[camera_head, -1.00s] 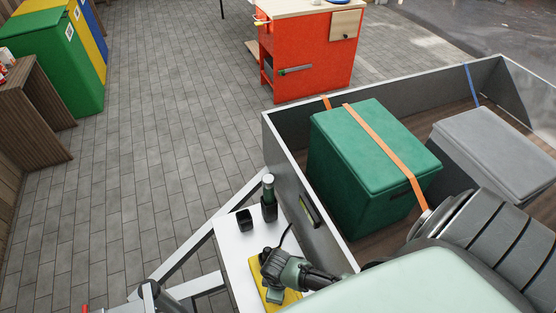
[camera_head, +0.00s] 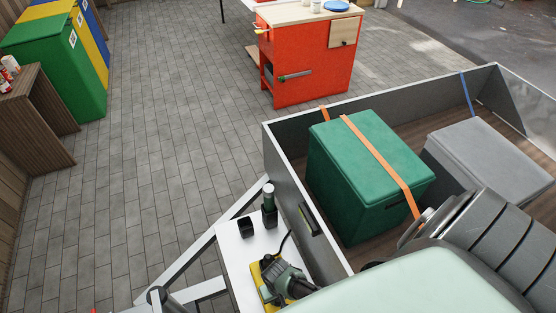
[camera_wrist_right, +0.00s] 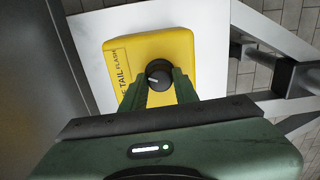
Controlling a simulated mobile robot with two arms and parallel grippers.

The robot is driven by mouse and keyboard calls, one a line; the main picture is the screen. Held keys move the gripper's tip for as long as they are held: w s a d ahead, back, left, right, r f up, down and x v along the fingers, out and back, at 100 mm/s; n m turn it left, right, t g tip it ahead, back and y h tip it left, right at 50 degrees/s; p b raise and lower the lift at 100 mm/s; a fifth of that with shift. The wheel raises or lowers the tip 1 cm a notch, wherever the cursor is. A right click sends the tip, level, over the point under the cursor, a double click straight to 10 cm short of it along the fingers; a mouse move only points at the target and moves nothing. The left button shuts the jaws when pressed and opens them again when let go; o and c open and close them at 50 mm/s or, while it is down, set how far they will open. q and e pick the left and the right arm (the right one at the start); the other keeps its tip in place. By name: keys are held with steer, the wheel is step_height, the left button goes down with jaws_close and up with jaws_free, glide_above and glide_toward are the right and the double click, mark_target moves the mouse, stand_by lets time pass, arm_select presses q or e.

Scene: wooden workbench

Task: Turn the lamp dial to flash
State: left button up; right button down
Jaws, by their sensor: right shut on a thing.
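The yellow lamp box (camera_wrist_right: 185,45) sits on a white surface (camera_wrist_right: 90,50). In the head view only part of the yellow box (camera_head: 256,279) shows past my right gripper (camera_head: 270,264). In the right wrist view, the black dial (camera_wrist_right: 158,68) has a white pointer line facing roughly left in the picture. The labels "TAIL" and "FLASH" are printed along the box's left side. My right gripper (camera_wrist_right: 159,82) is shut on the dial, one green finger on each side. Part of the lettering is hidden behind a finger. My left gripper is not in view.
The white platform (camera_head: 235,264) also holds a black cup (camera_head: 245,227) and a dark bottle-like item (camera_head: 269,203). The grey trailer wall (camera_head: 292,190) rises beside it. A green box (camera_head: 365,165) is strapped inside the trailer. Paved floor lies open to the left.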

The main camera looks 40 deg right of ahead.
steer(key=shift+m+p, duration=0.3)
steer(key=shift+m, duration=1)
steer(key=c, duration=1.1)
jaws_free()
steer(key=shift+r+p, duration=1.25)
steer(key=shift+r, duration=2.65)
